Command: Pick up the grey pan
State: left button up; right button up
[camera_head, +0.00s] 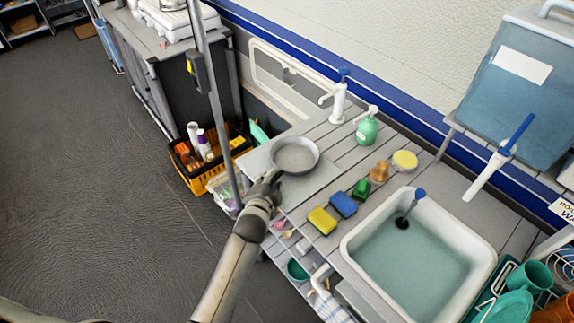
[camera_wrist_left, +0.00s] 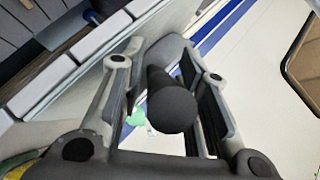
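The grey pan (camera_head: 295,155) is round and shallow, at the left end of the slatted counter in the head view. Its handle points toward my left gripper (camera_head: 268,184), which is at the pan's near side. In the left wrist view the dark pan handle (camera_wrist_left: 172,105) lies between the two fingers of my left gripper (camera_wrist_left: 166,68). The fingers are apart, with a visible gap on the handle's left side; contact on the right side is unclear. The handle is mostly hidden by the gripper in the head view. My right gripper is not in view.
A sink (camera_head: 420,255) is set in the counter at right. Yellow (camera_head: 322,221) and blue (camera_head: 343,204) sponges, a green bottle (camera_head: 367,130) and a white pump tap (camera_head: 339,103) stand right of the pan. A pole (camera_head: 216,100) and a yellow crate (camera_head: 197,178) are left of the counter.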

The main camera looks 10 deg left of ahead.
pick_arm(q)
jog(key=shift+c, duration=0.4)
grip_shut()
jog(key=shift+r, duration=0.1)
